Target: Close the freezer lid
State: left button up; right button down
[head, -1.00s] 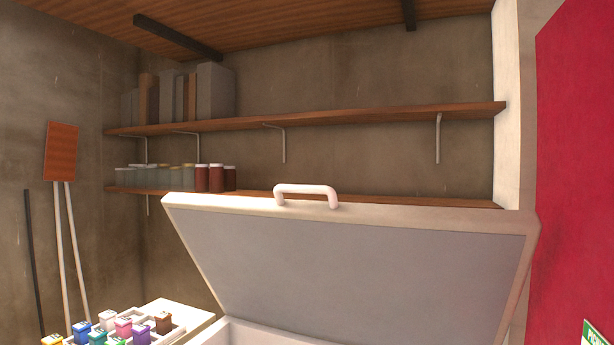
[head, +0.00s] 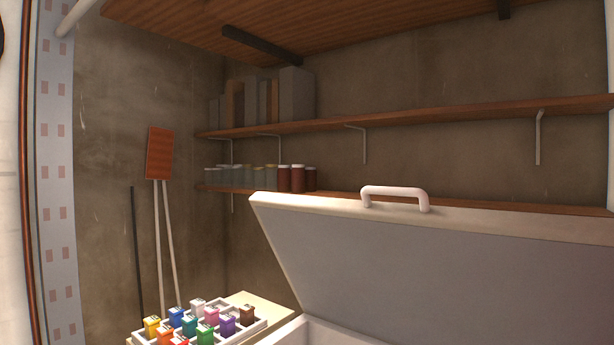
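The freezer lid (head: 440,270) stands raised and tilted open in the lower right of the head view, its grey inner face toward me. A white handle (head: 395,192) sits on its top edge. A small part of the freezer body's white rim (head: 318,332) shows below the lid; the rest is cut off by the bottom of the view. Neither of my grippers is in view.
A tray (head: 146,339) with several coloured small boxes rests on a pale surface (head: 262,303) left of the freezer. Wooden shelves (head: 420,118) with jars and boxes line the back wall. A red-brown board on poles (head: 160,153) leans at the left.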

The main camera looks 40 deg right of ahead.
aim_at(394, 274)
jog(key=u, duration=0.25)
jog(key=i, duration=1.2)
jog(key=z, duration=2.55)
